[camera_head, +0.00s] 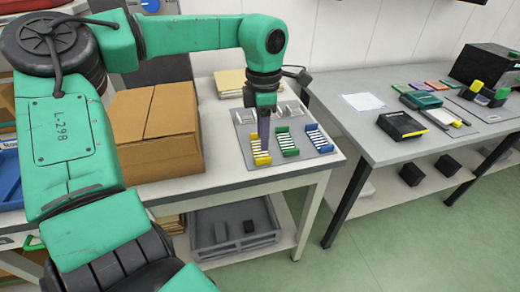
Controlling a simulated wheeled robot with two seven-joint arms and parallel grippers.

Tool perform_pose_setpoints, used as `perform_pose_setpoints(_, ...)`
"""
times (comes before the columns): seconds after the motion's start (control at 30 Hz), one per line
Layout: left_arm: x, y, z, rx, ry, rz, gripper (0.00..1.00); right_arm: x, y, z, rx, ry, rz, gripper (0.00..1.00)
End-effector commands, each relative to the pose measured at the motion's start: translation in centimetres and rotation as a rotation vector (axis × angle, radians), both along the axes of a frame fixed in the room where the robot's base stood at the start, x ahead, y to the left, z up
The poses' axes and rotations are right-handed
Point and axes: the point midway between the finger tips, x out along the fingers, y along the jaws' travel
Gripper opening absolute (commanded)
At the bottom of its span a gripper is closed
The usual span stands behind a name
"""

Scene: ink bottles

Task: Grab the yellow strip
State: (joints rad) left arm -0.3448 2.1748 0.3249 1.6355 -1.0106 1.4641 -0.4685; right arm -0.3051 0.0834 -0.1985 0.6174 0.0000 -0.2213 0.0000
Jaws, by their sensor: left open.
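A yellow strip (261,159) lies on a grey mat (276,163) near the front of the white table. A green strip (291,152) and a blue strip (325,148) lie in a row to its right. My left gripper (264,138) points down from above, close to the yellow strip and slightly to its right in the picture. It is open and holds nothing that I can see. Its dark fingers hide part of the strip's right side, and I cannot tell whether they touch it. My right gripper is not in view.
A cardboard box (160,135) stands left of the mat. White holders (290,111) sit behind the strips. A second table (360,130) on the right carries a black box (400,125) and several small items. A grey crate (235,228) is on the lower shelf.

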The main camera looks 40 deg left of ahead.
Motion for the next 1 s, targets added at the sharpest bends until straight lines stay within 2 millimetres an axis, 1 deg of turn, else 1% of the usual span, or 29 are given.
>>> perform_pose_setpoints(0.03, 0.0, 0.0, -0.7, -0.002, 0.003, 0.001, 0.44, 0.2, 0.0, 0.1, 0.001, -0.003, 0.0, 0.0)
perform_pose_setpoints(0.17, -0.1, -0.1, -2.3, -0.002, 0.002, -0.001, 0.44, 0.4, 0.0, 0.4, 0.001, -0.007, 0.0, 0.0)
perform_pose_setpoints(0.3, -0.2, -0.3, -5.0, -0.002, 0.004, 0.0, 0.44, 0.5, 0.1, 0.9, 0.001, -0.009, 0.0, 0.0)
perform_pose_setpoints(0.4, -0.2, -0.3, -6.3, -0.001, 0.002, 0.001, 0.44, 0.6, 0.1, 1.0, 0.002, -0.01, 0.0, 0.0)
perform_pose_setpoints(0.6, -0.1, -0.3, -6.5, 0.0, -0.001, 0.001, 0.44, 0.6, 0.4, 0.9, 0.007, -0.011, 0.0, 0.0)
perform_pose_setpoints(0.63, -0.1, -0.3, -6.5, 0.0, -0.001, 0.001, 0.36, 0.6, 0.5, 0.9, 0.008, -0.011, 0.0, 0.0)
perform_pose_setpoints(0.67, -0.1, -0.3, -6.5, 0.0, -0.001, 0.001, 0.25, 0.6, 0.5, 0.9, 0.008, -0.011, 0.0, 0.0)
perform_pose_setpoints(0.7, -0.1, -0.3, -6.5, 0.0, -0.001, 0.001, 0.09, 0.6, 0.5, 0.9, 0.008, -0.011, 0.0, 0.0)
perform_pose_setpoints(0.73, -0.1, -0.3, -6.5, 0.0, -0.001, 0.001, 0.0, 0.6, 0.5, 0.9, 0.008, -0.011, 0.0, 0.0)
perform_pose_setpoints(1.0, -0.1, -0.3, -6.5, 0.0, -0.001, 0.001, 0.0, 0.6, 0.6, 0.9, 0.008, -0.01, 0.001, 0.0)
